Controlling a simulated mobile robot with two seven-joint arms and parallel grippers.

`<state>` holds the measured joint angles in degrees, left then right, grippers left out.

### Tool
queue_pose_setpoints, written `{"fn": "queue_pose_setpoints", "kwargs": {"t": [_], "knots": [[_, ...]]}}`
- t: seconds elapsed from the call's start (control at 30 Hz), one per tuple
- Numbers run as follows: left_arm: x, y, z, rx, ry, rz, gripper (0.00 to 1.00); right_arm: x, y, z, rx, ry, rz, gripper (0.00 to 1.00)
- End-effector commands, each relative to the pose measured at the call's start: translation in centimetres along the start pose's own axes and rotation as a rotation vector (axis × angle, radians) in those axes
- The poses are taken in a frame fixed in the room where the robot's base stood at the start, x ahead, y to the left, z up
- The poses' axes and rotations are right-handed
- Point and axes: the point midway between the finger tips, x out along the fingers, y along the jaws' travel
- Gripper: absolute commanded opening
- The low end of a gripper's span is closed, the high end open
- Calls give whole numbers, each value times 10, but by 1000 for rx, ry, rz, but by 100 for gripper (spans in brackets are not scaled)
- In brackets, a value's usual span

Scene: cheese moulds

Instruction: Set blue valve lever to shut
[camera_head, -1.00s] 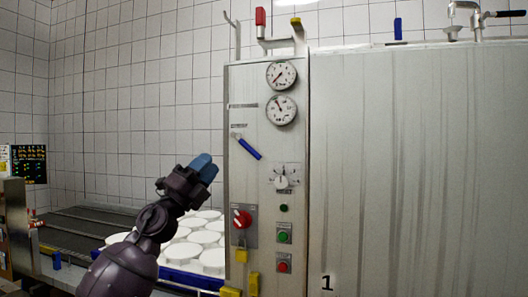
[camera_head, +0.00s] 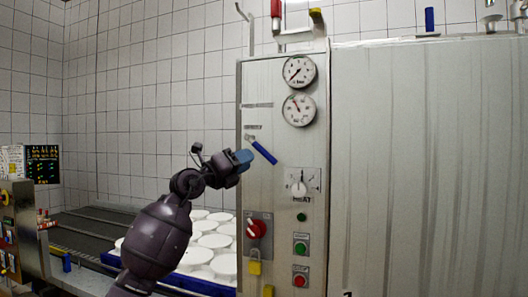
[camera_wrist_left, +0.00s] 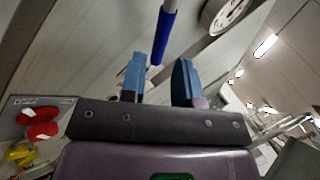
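The blue valve lever (camera_head: 264,152) is on the front of the steel cabinet (camera_head: 285,220), below the two gauges. It slants down to the right from its pivot. My left gripper (camera_head: 243,157) is just left of the lever, its blue fingertips close to it. In the left wrist view the lever (camera_wrist_left: 163,37) lies ahead of the gap between the two parted fingers (camera_wrist_left: 160,80), beyond their tips. The left gripper is open and empty there. My right gripper does not show.
Two round gauges (camera_head: 299,88) sit above the lever. A dial (camera_head: 299,187), a red rotary switch (camera_head: 256,228), and green (camera_head: 300,247) and red (camera_head: 300,279) buttons are below. White moulds (camera_head: 212,241) stand behind my left arm. A large steel panel (camera_head: 430,170) fills the right.

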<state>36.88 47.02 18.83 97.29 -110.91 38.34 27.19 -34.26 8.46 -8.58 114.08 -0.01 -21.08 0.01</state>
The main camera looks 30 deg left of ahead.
Motion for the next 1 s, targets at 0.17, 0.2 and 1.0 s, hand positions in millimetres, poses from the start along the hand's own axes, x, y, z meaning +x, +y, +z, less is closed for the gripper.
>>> {"fn": "queue_pose_setpoints", "kwargs": {"t": [0.17,0.2,1.0], "knots": [[32,-2,2,-2,-2,-3,29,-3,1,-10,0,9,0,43],[39,-2,2,-1,-2,-2,29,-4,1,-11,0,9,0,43],[71,0,0,1,0,-1,8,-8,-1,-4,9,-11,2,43]]}}
